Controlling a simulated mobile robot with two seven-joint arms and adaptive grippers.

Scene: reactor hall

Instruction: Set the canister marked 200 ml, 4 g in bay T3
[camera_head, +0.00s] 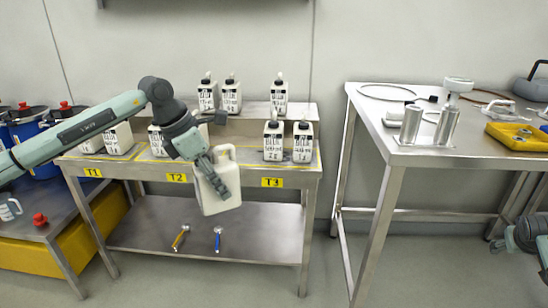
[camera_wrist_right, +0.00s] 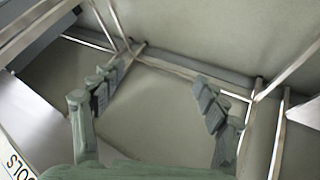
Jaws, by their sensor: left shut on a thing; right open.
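My left gripper (camera_head: 219,178) is shut on a white canister (camera_head: 222,207) with a looped handle. It holds the canister slightly tilted in front of the table's front edge, between the yellow labels T2 (camera_head: 176,178) and T3 (camera_head: 271,182). No marking on this canister can be read. Behind the T3 label stand two white canisters with dark caps and printed labels, one on the left (camera_head: 273,143) and one on the right (camera_head: 302,143). Their print is too small to read. My right gripper (camera_wrist_right: 160,75) is open and empty in the right wrist view.
More canisters stand on the raised back shelf (camera_head: 255,111) and behind T1 (camera_head: 92,172) and T2, partly hidden by my left arm. Two small tools lie on the lower shelf (camera_head: 255,225). A steel table (camera_head: 420,152) with metal cylinders and a yellow tray (camera_head: 515,143) stands right.

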